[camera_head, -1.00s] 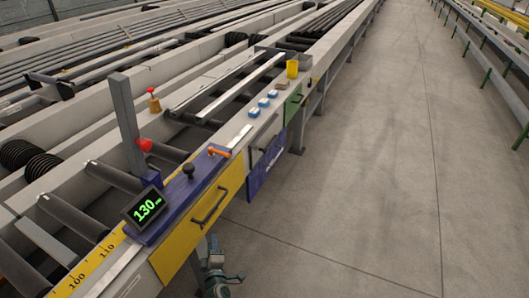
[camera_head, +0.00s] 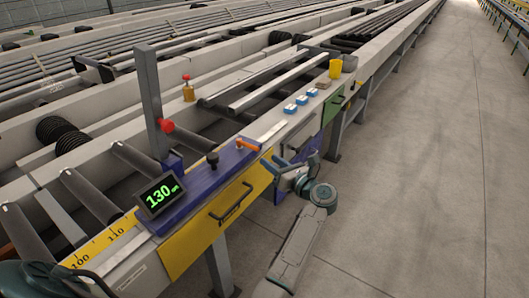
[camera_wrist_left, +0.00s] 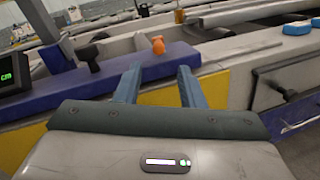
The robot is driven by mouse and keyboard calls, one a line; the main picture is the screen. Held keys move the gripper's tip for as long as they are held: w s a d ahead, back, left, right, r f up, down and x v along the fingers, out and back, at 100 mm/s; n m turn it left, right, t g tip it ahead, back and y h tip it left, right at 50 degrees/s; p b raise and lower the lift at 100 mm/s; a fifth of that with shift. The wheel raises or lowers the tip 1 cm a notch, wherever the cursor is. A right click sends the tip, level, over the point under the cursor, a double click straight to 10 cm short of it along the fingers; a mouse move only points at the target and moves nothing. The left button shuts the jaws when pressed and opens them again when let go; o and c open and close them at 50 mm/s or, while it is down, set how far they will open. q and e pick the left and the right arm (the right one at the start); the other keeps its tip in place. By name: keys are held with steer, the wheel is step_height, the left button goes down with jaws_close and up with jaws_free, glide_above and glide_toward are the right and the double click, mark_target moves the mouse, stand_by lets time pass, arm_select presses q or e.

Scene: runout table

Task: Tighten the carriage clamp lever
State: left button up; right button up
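The carriage is a blue block on the table's front rail (camera_head: 190,200), with an upright grey post, a red knob (camera_head: 166,126), a black knob (camera_head: 212,158) and a display (camera_head: 160,194) reading 130. Its orange lever (camera_head: 247,144) sits at the far right end; in the left wrist view the lever (camera_wrist_left: 158,45) is seen nearly end-on. My left gripper (camera_head: 270,162) is just in front of the lever, on the aisle side. In the left wrist view its fingers (camera_wrist_left: 158,74) are apart with nothing between them, and the lever appears beyond their tips. My right gripper is not in view.
A yellow scale (camera_head: 98,246) runs left of the carriage. Blue boxes (camera_head: 296,106) and a yellow cup (camera_head: 336,69) stand farther along the rail. A yellow drawer front with a handle (camera_head: 230,200) is below the carriage. The aisle floor (camera_head: 420,180) is clear.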

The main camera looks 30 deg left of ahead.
mark_target(250, 146)
arm_select(q)
steer(key=shift+n, duration=0.6)
steer(key=p+x, duration=0.1)
steer(key=x, duration=0.4)
steer(key=p+x, duration=0.1)
steer(key=x, duration=0.4)
steer(key=shift+a+r+p, duration=0.25)
steer(key=shift+a+p, duration=0.05)
steer(key=shift+p, duration=0.05)
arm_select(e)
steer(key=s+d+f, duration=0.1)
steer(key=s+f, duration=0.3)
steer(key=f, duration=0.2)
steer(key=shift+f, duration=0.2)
arm_select(q)
steer(key=shift+c, duration=0.3)
jaws_close()
